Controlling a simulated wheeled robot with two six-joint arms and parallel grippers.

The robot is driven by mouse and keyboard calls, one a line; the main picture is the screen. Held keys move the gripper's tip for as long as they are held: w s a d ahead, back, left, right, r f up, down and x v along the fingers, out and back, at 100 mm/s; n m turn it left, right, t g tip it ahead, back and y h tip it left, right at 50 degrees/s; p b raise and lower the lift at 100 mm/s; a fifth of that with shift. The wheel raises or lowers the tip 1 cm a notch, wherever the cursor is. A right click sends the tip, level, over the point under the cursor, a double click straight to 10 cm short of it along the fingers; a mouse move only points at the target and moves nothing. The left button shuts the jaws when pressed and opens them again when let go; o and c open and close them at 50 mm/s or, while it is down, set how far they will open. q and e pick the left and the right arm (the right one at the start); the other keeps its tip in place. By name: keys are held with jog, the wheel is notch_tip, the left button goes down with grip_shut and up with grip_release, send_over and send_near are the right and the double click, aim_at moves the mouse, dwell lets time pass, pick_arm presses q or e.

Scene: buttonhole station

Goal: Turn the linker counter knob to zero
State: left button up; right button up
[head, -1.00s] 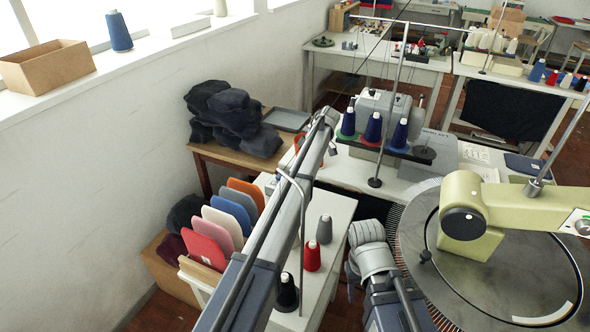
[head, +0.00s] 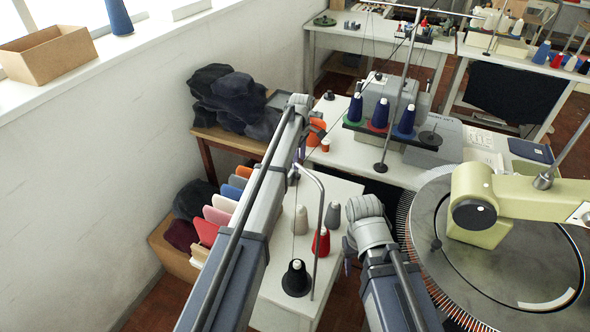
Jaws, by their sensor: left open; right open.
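The linker is the machine at the right with a round grey dial (head: 465,270) and a pale green arm (head: 530,197) over it. A white plate (head: 582,215) on the arm is cut by the right picture edge; the counter knob and its setting cannot be made out. My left gripper (head: 297,170) hangs small and partly hidden at the far end of the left arm, over the cone table, well left of the linker. My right gripper (head: 347,262) hangs below its wrist, left of the dial's rim, mostly hidden. Both are open, with nothing seen in them.
A white table (head: 272,314) with black, red and grey yarn cones and a bent metal rod stands under my arms. Coloured panels (head: 206,231) stand in a box at its left. A sewing machine (head: 378,100) with blue cones stands behind.

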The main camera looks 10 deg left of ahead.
aim_at(298, 176)
pick_arm(q)
jog(key=shift+f+b, duration=3.95)
jog(key=shift+c, duration=0.4)
grip_shut()
